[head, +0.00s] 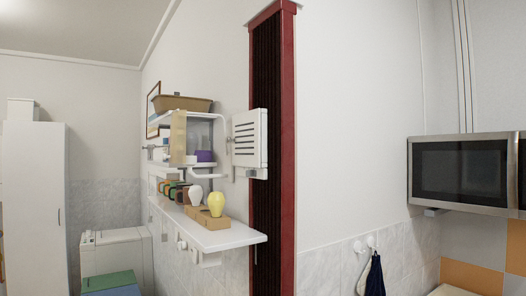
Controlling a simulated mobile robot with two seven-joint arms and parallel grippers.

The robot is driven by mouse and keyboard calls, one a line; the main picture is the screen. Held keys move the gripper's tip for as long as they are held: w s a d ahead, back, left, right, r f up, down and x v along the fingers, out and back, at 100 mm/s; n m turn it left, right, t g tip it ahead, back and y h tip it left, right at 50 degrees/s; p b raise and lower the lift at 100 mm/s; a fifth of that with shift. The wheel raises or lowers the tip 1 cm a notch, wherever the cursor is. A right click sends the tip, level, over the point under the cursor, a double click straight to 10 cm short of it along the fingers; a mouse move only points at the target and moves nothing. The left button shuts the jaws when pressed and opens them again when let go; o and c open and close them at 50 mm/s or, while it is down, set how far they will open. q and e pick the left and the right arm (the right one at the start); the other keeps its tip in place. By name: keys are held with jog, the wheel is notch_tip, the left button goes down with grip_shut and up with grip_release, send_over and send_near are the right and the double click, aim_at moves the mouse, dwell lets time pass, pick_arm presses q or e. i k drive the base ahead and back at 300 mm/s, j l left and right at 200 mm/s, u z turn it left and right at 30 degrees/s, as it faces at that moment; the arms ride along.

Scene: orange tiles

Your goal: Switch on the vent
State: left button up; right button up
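A white box with horizontal slats (246,138), which looks like a vent, shows at the middle of the head view. It stands out in front of a tall dark strip in a red frame (287,150). A small grey part sits on its lower left side; I cannot tell if it is a switch. I cannot tell whether the vent is on or off. Neither of my grippers is in view.
White wall shelves (222,238) left of the slatted box hold vases, boxes and a basket, and jut into the room. A microwave (462,172) hangs at the right. A dark cloth (375,275) hangs on a hook. A white cabinet (33,190) stands far left.

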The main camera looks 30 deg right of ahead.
aim_at(195, 255)
jog(key=i+l, duration=0.1)
jog(key=l, duration=1.05)
jog(key=l+u, duration=0.1)
jog(key=l, duration=1.1)
jog(key=j+z, duration=0.5)
jog(key=j, duration=0.65)
jog(key=i+j, duration=0.1)
jog(key=j, duration=0.3)
jog(key=i+j, duration=0.1)
jog(key=j, duration=0.3)
